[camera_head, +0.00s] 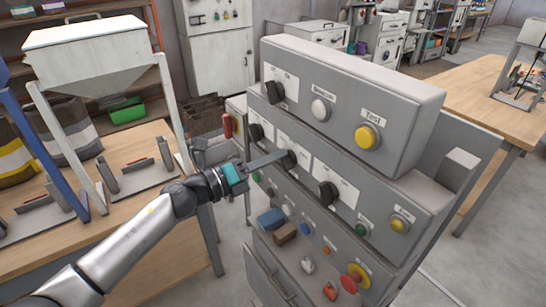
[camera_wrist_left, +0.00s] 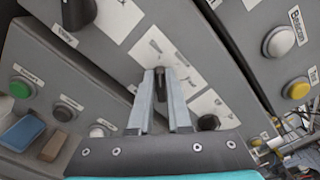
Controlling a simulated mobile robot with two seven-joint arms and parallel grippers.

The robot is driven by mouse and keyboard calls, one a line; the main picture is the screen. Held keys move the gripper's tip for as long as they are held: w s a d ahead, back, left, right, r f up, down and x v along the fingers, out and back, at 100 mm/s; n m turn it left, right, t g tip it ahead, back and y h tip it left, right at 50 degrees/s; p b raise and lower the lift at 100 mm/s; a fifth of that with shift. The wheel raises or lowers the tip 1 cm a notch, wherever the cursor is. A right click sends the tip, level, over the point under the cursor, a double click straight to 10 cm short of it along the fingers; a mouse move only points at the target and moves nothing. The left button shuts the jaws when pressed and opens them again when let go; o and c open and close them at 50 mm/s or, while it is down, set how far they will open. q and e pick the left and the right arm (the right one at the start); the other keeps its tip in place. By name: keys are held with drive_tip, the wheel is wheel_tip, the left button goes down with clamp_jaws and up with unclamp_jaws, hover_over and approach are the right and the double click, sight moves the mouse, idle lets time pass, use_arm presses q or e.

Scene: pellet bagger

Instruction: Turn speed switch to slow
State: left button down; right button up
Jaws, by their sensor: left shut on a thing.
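My left gripper (camera_head: 284,157) reaches in from the left to the grey control panel (camera_head: 420,190). It is shut on the middle black rotary knob (camera_head: 291,160) of the second row. In the left wrist view, the fingers of the left gripper (camera_wrist_left: 162,90) stand on either side of this knob (camera_wrist_left: 159,82), which sits on a white label plate (camera_wrist_left: 178,62). The label print is too small to read, so I cannot tell which knob is the speed switch. Two similar black knobs, one at left (camera_head: 256,132) and one at right (camera_head: 328,195), flank it. My right gripper is not in view.
Above are another black knob (camera_head: 274,92), a white button (camera_head: 320,109) and a yellow button (camera_head: 367,136). Below are small buttons, a blue block (camera_head: 270,218), a brown block (camera_head: 285,233) and a red mushroom button (camera_head: 355,278). A wooden table (camera_head: 150,238) stands at left.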

use_arm(q)
drive_tip(key=c, duration=0.9)
unclamp_jaws()
drive_tip(key=shift+o, duration=0.2)
drive_tip(key=b+v, duration=0.3)
drive_tip(key=v, duration=1.2)
drive_tip(key=shift+a, duration=0.15)
